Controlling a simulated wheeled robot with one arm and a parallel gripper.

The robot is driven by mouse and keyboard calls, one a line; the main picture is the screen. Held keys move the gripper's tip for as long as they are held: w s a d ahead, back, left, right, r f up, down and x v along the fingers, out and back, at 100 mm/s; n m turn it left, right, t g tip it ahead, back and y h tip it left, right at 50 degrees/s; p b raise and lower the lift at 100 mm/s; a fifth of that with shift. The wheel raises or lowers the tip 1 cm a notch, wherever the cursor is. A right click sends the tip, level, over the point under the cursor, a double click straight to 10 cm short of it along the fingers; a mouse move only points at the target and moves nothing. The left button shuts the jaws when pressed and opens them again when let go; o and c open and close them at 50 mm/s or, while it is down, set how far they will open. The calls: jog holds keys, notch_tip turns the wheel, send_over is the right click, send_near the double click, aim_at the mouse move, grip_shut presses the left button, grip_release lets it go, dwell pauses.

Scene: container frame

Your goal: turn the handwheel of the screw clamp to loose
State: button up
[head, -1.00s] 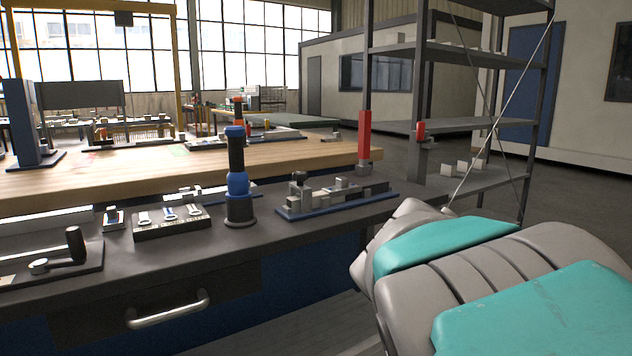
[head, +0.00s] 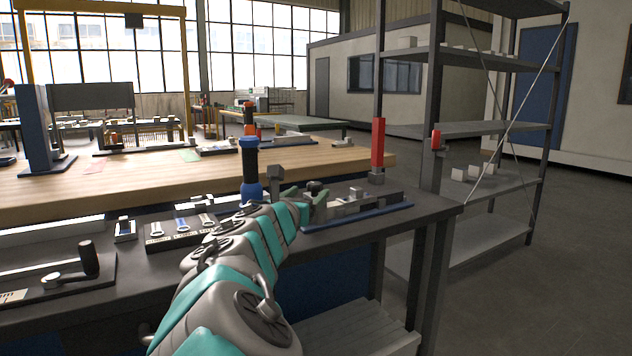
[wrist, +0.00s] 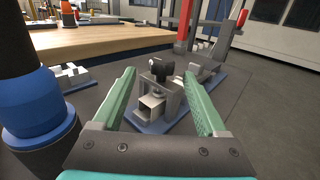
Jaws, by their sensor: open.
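The screw clamp (wrist: 160,105) is a grey metal block fixture on a blue base plate. Its dark handwheel (wrist: 163,70) shows at the top, between my green fingertips in the wrist view. In the head view the clamp's base (head: 358,215) is on the dark bench, and my arm partly hides the clamp's left end. My gripper (wrist: 159,76) is open, one finger on each side of the clamp's upper part, with visible gaps. It also shows in the head view (head: 305,196). Whether the fingers are level with the handwheel is hard to tell.
A black and blue cylinder (head: 250,172) stands close left of my gripper. A tray of wrenches (head: 182,230) and a plate with a black handle (head: 88,262) lie farther left on the bench (head: 440,205). A red post (head: 378,143) and metal shelving (head: 490,130) stand at right.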

aim_at(319, 184)
jog(key=shift+x, duration=3.8)
jog(key=shift+d+r, duration=0.1)
grip_shut()
